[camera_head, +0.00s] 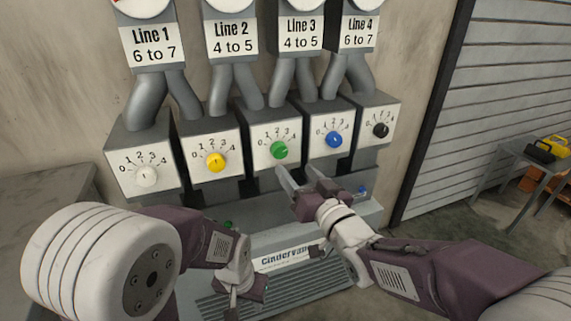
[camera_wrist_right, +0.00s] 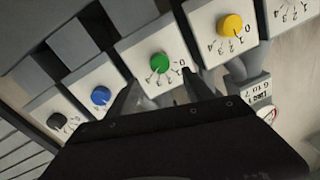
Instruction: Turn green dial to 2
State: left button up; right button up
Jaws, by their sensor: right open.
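The green dial (camera_head: 279,150) is a round knob on a white plate marked 0 to 4, on the middle box of a row. It also shows in the right wrist view (camera_wrist_right: 160,64); its setting is too small to read surely. My right gripper (camera_head: 298,174) is open and empty, just below and slightly right of the green dial. In the wrist view its fingertips (camera_wrist_right: 160,90) are spread on either side below the dial, apart from it. My left gripper (camera_head: 247,286) hangs low near the machine's front, away from the dials; its jaws are unclear.
White (camera_head: 146,176) and yellow (camera_head: 216,162) dials stand left of the green one, blue (camera_head: 334,139) and black (camera_head: 381,130) dials right. Grey pipes rise behind the boxes to labelled gauges. A grey bench (camera_head: 40,190) is at left, a small table (camera_head: 520,165) at far right.

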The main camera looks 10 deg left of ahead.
aim_at(281, 153)
jog(key=x, duration=0.8)
jog(key=shift+w+b, duration=0.15)
jog(key=shift+b, duration=0.15)
grip_shut()
jog(key=n+b, duration=0.2)
jog(key=n, duration=0.3)
jog(key=shift+f+n+h, duration=0.1)
jog(key=shift+n+h, duration=0.2)
jog(key=n+b, duration=0.2)
jog(key=n, duration=0.3)
jog(key=shift+n+h, duration=0.3)
grip_release()
